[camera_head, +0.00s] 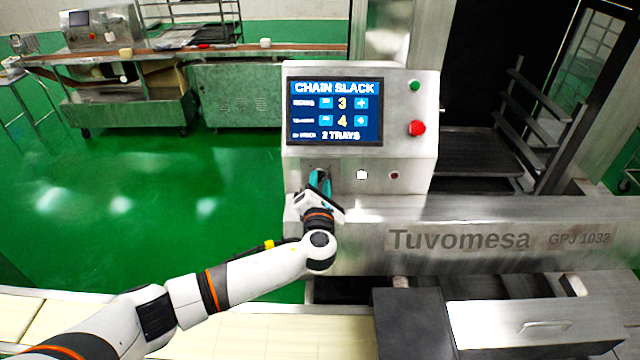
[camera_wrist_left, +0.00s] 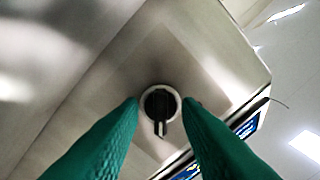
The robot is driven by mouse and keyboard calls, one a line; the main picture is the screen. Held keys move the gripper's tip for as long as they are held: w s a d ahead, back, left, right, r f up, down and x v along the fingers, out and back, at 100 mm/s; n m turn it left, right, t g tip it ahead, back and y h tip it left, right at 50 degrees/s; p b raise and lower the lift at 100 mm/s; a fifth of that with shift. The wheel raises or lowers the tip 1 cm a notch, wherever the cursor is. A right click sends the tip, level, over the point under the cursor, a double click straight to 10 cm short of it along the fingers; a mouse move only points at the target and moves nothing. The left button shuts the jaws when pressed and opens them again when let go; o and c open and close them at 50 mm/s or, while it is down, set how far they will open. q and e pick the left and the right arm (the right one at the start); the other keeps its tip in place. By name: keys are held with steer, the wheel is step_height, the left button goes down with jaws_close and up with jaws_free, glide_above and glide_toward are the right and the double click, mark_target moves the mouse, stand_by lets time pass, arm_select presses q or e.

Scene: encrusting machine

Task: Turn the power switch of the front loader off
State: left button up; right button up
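The power switch (camera_wrist_left: 160,104) is a round black knob with a pale ring on the grey metal panel, seen in the left wrist view. Its pointer mark is toward the bottom of that picture. My left gripper (camera_head: 319,180) has green fingers and is at the lower left of the control panel of the front loader (camera_head: 412,165). In the left wrist view its fingertips are apart, one on each side of the knob; I cannot tell whether they touch it. In the head view the gripper hides the knob. My right gripper is not in view.
The panel carries a lit screen (camera_head: 335,112), a green button (camera_head: 415,86), a red button (camera_head: 416,128), and a white button (camera_head: 362,174) just right of my gripper. A metal beam (camera_head: 500,240) runs right, and a pale conveyor (camera_head: 260,335) lies below my arm.

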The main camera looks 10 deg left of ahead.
arm_select(q)
steer(key=shift+c, duration=0.2)
jaws_close()
steer(key=shift+n, duration=0.3)
steer(key=n+b, duration=0.1)
steer(key=n, duration=0.5)
steer(key=shift+f+b, duration=0.1)
steer(key=shift+b, duration=0.25)
steer(key=n+b, duration=0.2)
steer(key=n, duration=0.3)
steer(key=shift+n, duration=0.3)
steer(key=n+b, duration=0.1)
steer(key=n, duration=0.2)
steer(key=shift+b, duration=0.3)
steer(key=shift+n+b, duration=0.55)
steer(key=shift+n, duration=0.85)
